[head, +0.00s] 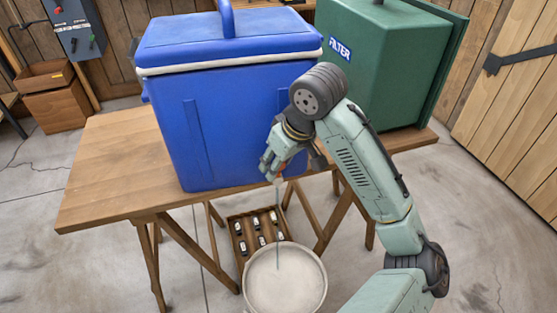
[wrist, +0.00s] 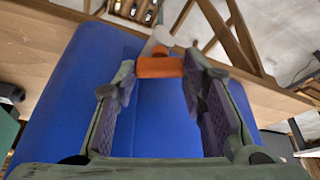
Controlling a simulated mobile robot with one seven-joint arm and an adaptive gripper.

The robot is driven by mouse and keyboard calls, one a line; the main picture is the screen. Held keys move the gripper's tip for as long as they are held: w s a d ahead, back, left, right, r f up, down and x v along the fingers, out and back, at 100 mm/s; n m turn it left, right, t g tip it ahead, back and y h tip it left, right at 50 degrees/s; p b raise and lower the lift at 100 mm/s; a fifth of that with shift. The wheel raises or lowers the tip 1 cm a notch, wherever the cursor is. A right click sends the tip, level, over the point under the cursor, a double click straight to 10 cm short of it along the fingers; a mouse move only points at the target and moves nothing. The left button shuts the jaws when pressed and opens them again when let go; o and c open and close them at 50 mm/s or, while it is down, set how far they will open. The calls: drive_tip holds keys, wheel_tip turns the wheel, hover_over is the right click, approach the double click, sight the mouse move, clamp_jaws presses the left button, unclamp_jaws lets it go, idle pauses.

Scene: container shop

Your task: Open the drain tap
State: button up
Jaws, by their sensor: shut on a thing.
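A blue cooler (head: 222,125) stands on the wooden table. Its drain tap has an orange handle (wrist: 160,68) and a pale spout (wrist: 158,40), seen in the wrist view low on the cooler's face. In the head view my gripper (head: 277,167) is at the cooler's lower right front and hides most of the tap. In the wrist view my gripper (wrist: 159,78) has its fingertips on both sides of the orange handle, shut on it. A thin pale stream (head: 278,225) runs from below the tap down into a round white bucket (head: 286,287) on the floor.
A wooden table (head: 115,170) bears the cooler and a green box (head: 385,70) labelled FILTER, which stands to the right. A wooden tray (head: 242,220) with several small items lies on the floor behind the bucket. Wooden trestle legs (head: 185,250) stand beside it.

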idle(0.5)
drive_tip(key=o, duration=1.2)
drive_tip(key=shift+c, duration=0.2)
